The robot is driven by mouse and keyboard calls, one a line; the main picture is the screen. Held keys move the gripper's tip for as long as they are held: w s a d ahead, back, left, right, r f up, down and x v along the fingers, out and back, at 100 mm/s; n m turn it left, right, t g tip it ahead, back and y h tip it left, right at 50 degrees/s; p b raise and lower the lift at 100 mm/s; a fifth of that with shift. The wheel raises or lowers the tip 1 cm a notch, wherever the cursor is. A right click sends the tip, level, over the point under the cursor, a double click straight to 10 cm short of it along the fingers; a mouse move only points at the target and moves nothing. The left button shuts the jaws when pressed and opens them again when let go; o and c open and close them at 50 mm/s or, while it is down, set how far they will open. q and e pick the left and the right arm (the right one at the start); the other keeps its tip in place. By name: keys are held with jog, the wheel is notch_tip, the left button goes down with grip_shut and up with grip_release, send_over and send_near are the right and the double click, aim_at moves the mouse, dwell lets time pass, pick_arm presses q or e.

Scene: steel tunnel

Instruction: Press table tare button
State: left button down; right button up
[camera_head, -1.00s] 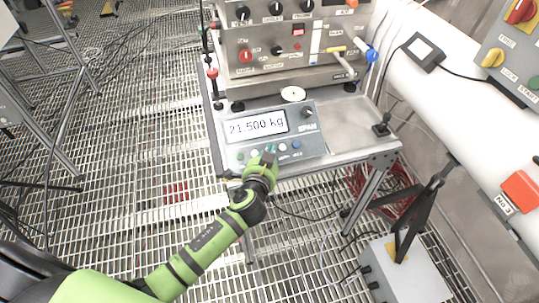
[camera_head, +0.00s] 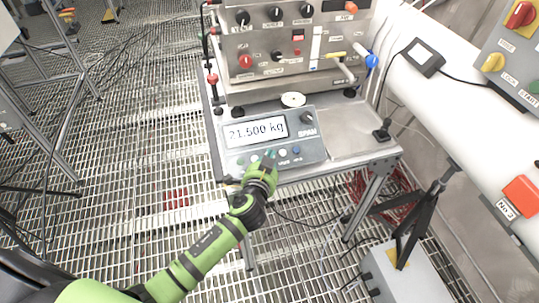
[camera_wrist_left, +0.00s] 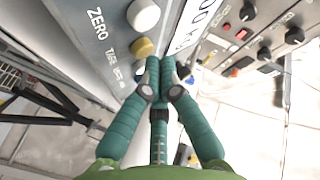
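The scale's grey panel (camera_head: 312,152) sits on the table's front, its display (camera_head: 257,132) reading 21.500 kg. A row of small buttons runs along its lower edge; a white one (camera_head: 283,152) shows just right of my gripper. In the left wrist view, a white button (camera_wrist_left: 143,14) is beside the label ZERO. A yellow button (camera_wrist_left: 142,47) is beside a label that looks like TARE. My left gripper (camera_head: 268,158) is at the button row; in the wrist view its fingertips (camera_wrist_left: 161,66) are together, empty, just past the yellow button. Contact with a button cannot be told. My right gripper is not in view.
A control box (camera_head: 285,45) with knobs and levers stands behind the scale. A round white disc (camera_head: 293,99) lies between them. Bare tabletop (camera_head: 350,141) is to the right. A white pipe (camera_head: 450,120) runs along the right. A black stand (camera_head: 420,215) rises below it.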

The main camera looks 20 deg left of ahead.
pick_arm(q)
jog(key=shift+f, duration=0.1)
dwell(0.5)
jog(key=shift+w+a+f+b, duration=0.15)
jog(key=shift+w+f+b, duration=0.05)
jog(key=shift+f+b, duration=0.15)
jog(key=shift+r, duration=0.1)
jog(key=shift+s+r+p, duration=0.2)
jog(key=shift+r+p, duration=0.15)
jog(key=shift+s+d+r+p, duration=0.15)
jog(key=shift+d+r+p, duration=0.15)
jog(key=shift+r+p, duration=0.1)
jog(key=s+r+p, duration=0.1)
jog(key=d+r+p, duration=0.1)
jog(key=s+r+p, duration=0.1)
jog(key=r, duration=0.1)
jog(key=shift+s+d+p, duration=0.3)
jog(key=shift+p, duration=0.05)
